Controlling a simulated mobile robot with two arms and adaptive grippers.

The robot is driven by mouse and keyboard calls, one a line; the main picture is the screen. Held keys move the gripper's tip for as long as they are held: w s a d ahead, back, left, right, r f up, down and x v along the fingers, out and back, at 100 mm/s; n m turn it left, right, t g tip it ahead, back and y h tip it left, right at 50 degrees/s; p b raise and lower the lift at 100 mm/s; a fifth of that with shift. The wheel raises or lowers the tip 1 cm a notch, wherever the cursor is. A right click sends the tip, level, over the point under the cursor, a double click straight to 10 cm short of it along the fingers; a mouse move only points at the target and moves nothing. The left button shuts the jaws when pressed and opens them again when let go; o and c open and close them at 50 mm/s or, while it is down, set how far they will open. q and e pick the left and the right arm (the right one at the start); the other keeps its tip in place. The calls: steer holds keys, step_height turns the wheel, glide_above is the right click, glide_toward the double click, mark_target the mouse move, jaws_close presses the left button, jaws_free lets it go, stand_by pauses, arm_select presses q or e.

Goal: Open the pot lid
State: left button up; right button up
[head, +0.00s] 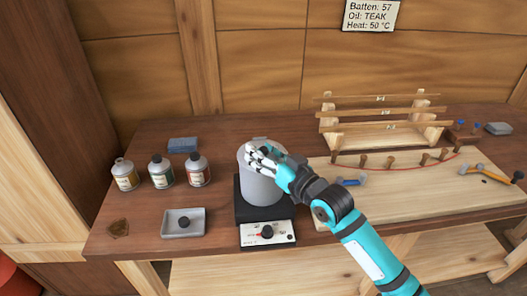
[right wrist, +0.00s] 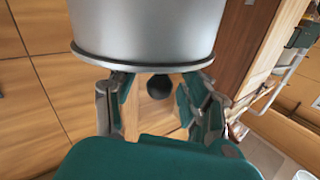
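A grey cylindrical pot (head: 262,190) stands on a black hot plate (head: 240,212) near the middle of the bench. My right gripper (head: 262,158) is at the top of the pot and covers much of its lid. In the right wrist view the pot (right wrist: 150,25) shows upside down, with the dark rim of its lid (right wrist: 140,63) and a round black knob (right wrist: 159,87). The two fingers of my right gripper (right wrist: 160,88) stand apart on either side of the knob, with gaps visible. The lid sits on the pot. My left gripper is out of view.
Several small bottles (head: 161,171), a blue block (head: 182,145) and a grey tray (head: 171,231) lie left of the pot. A control panel with a dial (head: 267,233) is in front. A wooden board (head: 400,205) with tools and a slatted rack (head: 385,130) is at right.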

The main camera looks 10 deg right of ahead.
steer(key=c, duration=0.9)
jaws_close()
steer(key=shift+w+f, duration=0.1)
steer(key=shift+f, duration=0.05)
steer(key=shift+w+a, duration=0.1)
steer(key=shift+w, duration=0.05)
